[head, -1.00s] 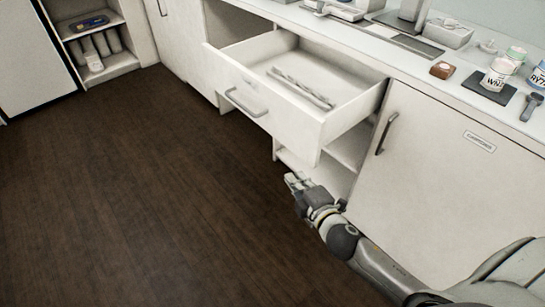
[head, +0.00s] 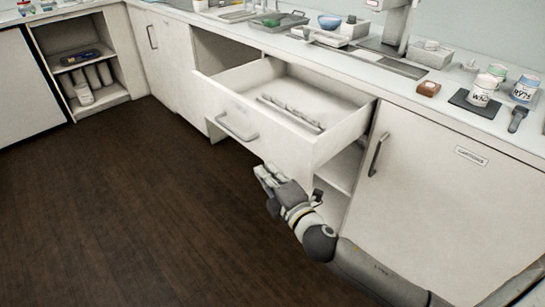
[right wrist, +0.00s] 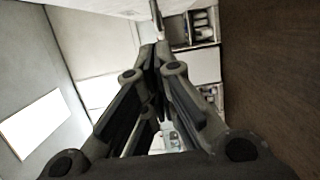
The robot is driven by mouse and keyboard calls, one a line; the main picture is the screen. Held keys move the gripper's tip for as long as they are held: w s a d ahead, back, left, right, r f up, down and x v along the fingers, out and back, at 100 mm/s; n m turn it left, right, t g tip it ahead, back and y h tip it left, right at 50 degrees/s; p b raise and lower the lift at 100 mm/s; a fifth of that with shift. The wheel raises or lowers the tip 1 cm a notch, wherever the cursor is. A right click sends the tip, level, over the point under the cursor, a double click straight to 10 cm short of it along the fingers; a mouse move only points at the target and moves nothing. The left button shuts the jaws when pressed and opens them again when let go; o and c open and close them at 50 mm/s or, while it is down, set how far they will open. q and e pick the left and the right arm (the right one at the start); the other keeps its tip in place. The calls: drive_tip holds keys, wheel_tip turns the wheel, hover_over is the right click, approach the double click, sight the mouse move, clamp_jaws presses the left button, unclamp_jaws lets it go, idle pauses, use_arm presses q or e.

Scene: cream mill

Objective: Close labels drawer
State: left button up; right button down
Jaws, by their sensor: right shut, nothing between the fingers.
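The white drawer (head: 262,132) is pulled well out of the counter, with a grey bar handle (head: 237,127) on its front. A light slotted divider (head: 291,113) lies inside it. No label naming the drawer can be read. My right gripper (head: 264,172) is shut and empty, in front of and below the drawer's lower right part. In the head view it appears apart from the drawer front, though the exact gap is hard to judge. The right wrist view shows the closed fingers (right wrist: 152,60) from behind. My left gripper is not in view.
A closed cabinet door (head: 430,180) with a handle stands right of the drawer. An open shelf (head: 345,170) shows below the drawer. The counter above holds cups (head: 482,90), a dark mat and a small brown box (head: 429,88). The dark floor (head: 120,210) at left is clear.

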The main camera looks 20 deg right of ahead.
sight(273, 157)
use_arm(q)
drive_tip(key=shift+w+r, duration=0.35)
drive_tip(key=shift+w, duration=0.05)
use_arm(e)
drive_tip(key=shift+w+d, duration=0.55)
drive_tip(key=shift+w, duration=0.25)
drive_tip(key=shift+w+d, duration=0.6)
drive_tip(key=shift+w, duration=0.2)
drive_tip(key=shift+w+d, duration=0.55)
drive_tip(key=shift+w, duration=0.25)
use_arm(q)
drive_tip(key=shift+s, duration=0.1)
